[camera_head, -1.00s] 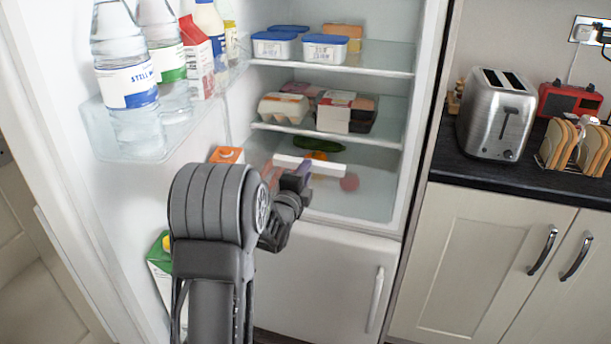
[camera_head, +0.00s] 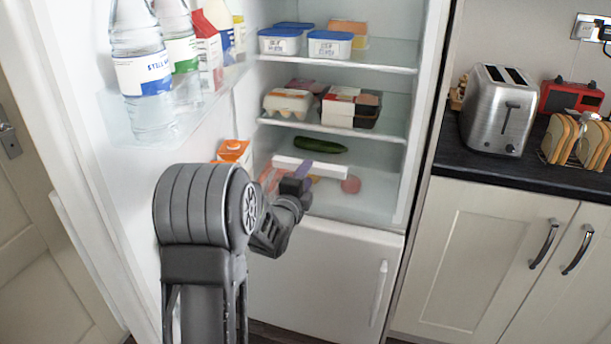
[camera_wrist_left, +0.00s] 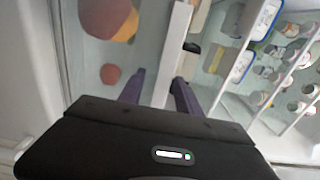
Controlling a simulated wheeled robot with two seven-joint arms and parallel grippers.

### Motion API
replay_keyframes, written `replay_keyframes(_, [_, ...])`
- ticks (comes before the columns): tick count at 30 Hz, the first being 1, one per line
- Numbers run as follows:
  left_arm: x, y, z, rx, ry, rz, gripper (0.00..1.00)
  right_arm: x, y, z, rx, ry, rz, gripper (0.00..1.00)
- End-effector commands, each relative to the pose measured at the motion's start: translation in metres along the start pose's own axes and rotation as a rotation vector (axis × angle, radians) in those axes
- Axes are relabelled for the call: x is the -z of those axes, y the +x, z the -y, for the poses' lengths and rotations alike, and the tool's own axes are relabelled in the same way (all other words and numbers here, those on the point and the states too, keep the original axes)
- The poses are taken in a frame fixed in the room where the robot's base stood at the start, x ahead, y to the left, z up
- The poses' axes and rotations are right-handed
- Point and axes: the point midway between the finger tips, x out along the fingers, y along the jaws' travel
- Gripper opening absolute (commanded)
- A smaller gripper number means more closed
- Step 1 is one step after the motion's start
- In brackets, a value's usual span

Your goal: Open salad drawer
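The salad drawer (camera_head: 345,200) is a clear bin at the bottom of the fridge, with a white handle strip (camera_head: 325,170) along its front top edge. It looks shut, with a cucumber (camera_head: 320,145) and other produce seen in or behind it. My left gripper (camera_head: 303,171) is at the left part of the strip, its purple fingers partly hidden by its own dark body. In the left wrist view, the two fingers (camera_wrist_left: 160,85) stand apart on either side of the white strip (camera_wrist_left: 176,45), with a gap visible on the left. My right gripper is not in view.
Shelves above hold eggs (camera_head: 287,102) and tubs (camera_head: 330,45). A lower white door (camera_head: 330,280) is beneath. A counter with a toaster (camera_head: 499,110) is right.

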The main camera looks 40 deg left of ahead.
Motion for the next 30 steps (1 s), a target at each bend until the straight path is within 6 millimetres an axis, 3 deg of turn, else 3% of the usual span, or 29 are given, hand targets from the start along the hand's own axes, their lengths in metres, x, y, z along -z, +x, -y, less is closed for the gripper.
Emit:
replay_keyframes(8, [-0.001,-0.002,0.003,0.005,-0.002,0.001,0.40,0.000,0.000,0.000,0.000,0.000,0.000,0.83])
replay_keyframes(21, [-0.001,-0.063,0.002,0.003,-0.004,0.001,0.40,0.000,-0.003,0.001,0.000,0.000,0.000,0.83])
replay_keyframes(30, [0.000,-0.075,0.001,0.003,-0.001,0.000,0.40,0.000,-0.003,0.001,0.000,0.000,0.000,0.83])
